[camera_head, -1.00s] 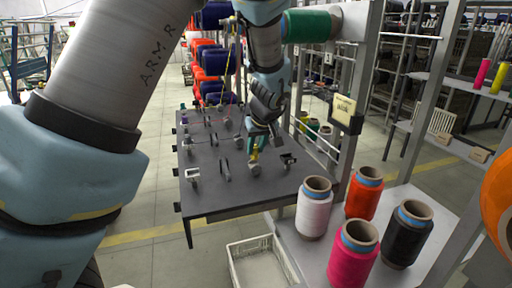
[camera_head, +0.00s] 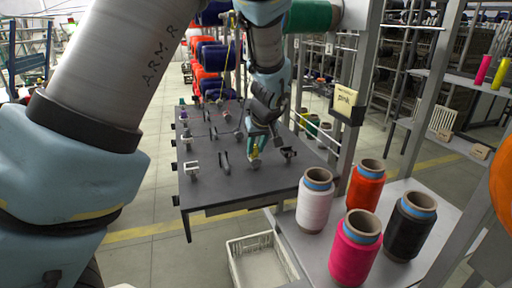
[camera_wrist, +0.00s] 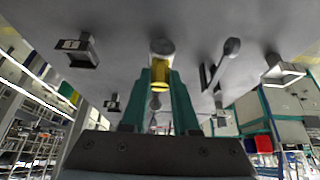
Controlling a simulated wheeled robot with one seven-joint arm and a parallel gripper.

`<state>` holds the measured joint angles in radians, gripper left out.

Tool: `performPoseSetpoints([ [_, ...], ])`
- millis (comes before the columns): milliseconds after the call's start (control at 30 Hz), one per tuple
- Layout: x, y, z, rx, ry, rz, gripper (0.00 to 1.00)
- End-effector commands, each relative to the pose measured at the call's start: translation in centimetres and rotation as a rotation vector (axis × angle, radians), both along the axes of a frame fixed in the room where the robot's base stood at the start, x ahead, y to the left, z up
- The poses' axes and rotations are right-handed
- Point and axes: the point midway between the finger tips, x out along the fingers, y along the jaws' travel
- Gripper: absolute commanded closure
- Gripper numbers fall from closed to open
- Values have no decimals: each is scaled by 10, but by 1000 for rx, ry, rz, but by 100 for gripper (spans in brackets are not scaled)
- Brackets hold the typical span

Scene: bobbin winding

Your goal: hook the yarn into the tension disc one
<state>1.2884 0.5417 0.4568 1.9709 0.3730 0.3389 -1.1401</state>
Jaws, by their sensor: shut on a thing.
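My gripper (camera_head: 254,150) is low over the front of the dark grey table (camera_head: 215,188). In the wrist view its two green fingers (camera_wrist: 160,88) are shut on a small yellow piece (camera_wrist: 160,72). The yellow piece also shows in the head view (camera_head: 255,153). A round grey disc-like part (camera_wrist: 162,46) on the table lies just beyond the yellow piece; I cannot tell whether they touch. I cannot tell which table fitting is tension disc one. A thin yellow yarn (camera_head: 237,70) hangs behind the arm, and its course to the gripper is not clear.
A white bracket (camera_head: 191,168) and a dark curved lever (camera_head: 224,161) stand left of the gripper. Another bracket (camera_head: 288,152) is close on its right. White (camera_head: 314,204), orange (camera_head: 365,190), pink (camera_head: 355,243) and black (camera_head: 409,228) cones stand on the right shelf.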

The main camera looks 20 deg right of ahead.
Motion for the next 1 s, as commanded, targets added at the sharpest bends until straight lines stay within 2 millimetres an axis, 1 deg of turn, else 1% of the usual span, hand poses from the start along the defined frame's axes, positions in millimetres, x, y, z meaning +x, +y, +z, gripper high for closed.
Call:
performPoseSetpoints([
  [233,1,3,0,0,0,1,100],
  [1000,5,39,3,0,0,1,100],
])
